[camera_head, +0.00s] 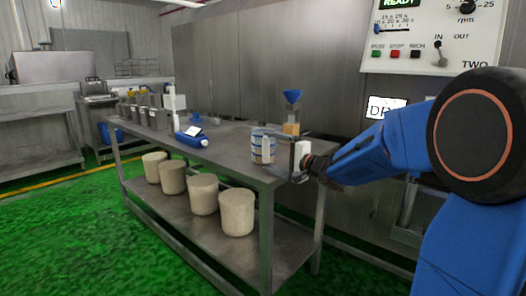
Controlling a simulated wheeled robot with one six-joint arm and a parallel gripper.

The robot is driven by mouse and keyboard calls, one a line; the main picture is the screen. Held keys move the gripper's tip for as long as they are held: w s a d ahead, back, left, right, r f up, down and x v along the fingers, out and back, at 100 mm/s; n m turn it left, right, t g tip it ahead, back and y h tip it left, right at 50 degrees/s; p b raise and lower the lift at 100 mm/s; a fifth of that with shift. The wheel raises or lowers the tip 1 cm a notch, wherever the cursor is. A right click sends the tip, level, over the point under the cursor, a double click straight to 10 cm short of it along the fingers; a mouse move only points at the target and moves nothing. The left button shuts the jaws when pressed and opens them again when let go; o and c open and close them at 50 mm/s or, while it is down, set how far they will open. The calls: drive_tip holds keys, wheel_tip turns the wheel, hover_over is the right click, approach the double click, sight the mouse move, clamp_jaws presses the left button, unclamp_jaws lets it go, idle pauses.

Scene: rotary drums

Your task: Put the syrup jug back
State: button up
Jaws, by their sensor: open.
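A round jug (258,148) with blue and beige bands and a pale upright handle stands on the grey metal table (225,150), near its right front corner. I take it for the syrup jug. My gripper (284,160) comes in from the right at the jug's height, right beside it. Its jaws are open and their fingers reach toward the jug. They overlap in the picture, so I cannot tell whether they touch it or go around it. The jug's right side is partly hidden.
A blue scale-like device (191,137) and several grey containers (146,113) stand farther left. Several beige drums (236,211) fill the lower shelf. A control panel (432,38) hangs at upper right.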

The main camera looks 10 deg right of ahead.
drive_tip(key=v, duration=0.6)
drive_tip(key=s+d+f+n+g+h, duration=0.1)
drive_tip(key=s+d+f+h, duration=0.1)
drive_tip(key=s+d+h, duration=0.35)
drive_tip(key=s+d+f+n+g+h, duration=0.1)
drive_tip(key=s+d+f+n+h, duration=0.15)
drive_tip(key=s+h, duration=0.5)
drive_tip(key=s+a+f+n+g+y, duration=0.1)
drive_tip(key=s+f, duration=0.3)
drive_tip(key=s, duration=0.5)
drive_tip(key=s+a+f+n+g+y, duration=0.1)
drive_tip(key=s+a+f+n+g, duration=0.2)
drive_tip(key=s, duration=0.6)
drive_tip(key=s+a+f+n+g+y, duration=0.1)
drive_tip(key=s+f+n+g, duration=0.3)
drive_tip(key=s, duration=0.5)
wheel_tip(320, 180, down, 3)
drive_tip(key=shift+s+a+r, duration=0.15)
drive_tip(key=shift+a+r, duration=0.1)
drive_tip(key=shift+a, duration=0.3)
